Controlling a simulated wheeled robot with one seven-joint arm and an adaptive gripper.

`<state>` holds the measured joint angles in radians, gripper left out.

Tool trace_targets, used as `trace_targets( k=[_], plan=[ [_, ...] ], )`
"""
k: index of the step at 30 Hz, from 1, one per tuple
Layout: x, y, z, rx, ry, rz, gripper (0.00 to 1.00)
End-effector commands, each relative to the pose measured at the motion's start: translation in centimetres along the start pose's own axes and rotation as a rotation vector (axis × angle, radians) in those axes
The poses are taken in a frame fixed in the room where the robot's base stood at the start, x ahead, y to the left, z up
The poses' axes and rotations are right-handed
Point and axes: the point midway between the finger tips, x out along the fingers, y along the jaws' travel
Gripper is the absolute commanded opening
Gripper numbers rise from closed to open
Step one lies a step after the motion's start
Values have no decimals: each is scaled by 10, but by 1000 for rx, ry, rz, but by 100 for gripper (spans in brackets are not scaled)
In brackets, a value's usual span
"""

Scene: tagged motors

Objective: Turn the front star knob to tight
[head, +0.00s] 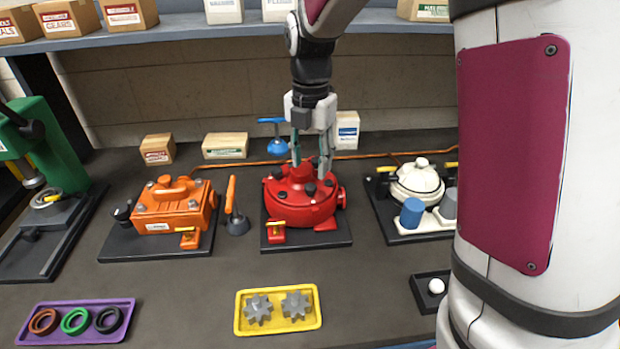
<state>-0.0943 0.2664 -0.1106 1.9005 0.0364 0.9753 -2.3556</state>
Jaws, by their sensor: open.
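The red round motor housing (301,207) stands on a dark base plate in the middle of the bench. Several small dark knobs sit around its top. The one nearest the front (310,188) appears to be the front star knob; its star shape and its tight or loose setting are too small to read. My gripper (311,170) points down over the top of the red housing. Its two fingers are spread, with nothing visible between them but the housing's raised centre. I cannot tell whether the fingertips touch the housing or a knob.
An orange motor (174,205) stands left, a cream one (417,184) right. An orange-handled tool (234,208) and a blue-handled tool (274,138) stand close to the red housing. A yellow tray (241,325) with grey gears lies in front. Bare bench separates tray and housing.

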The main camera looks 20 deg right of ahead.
Motion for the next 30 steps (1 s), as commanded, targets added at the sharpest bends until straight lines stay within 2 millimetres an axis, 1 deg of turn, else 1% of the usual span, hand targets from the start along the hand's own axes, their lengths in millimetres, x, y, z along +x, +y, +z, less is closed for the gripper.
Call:
trace_targets(
  k=[1,3,6,9,13,22,23,24,26,27,28,30],
  plan=[
    [11,-1,-1,0,4,-4,43],
    [23,0,-1,-1,3,-3,43],
    [38,0,-1,-1,2,-2,43],
    [48,0,0,1,1,-1,43],
    [55,0,0,1,1,-1,43],
    [57,0,0,1,0,1,43],
    [57,0,0,1,0,1,38],
    [57,0,0,1,0,1,29],
    [57,0,0,1,0,1,16],
    [57,0,0,1,0,1,7],
    [57,0,0,1,0,1,0],
    [57,0,0,1,0,1,0]
  ],
)
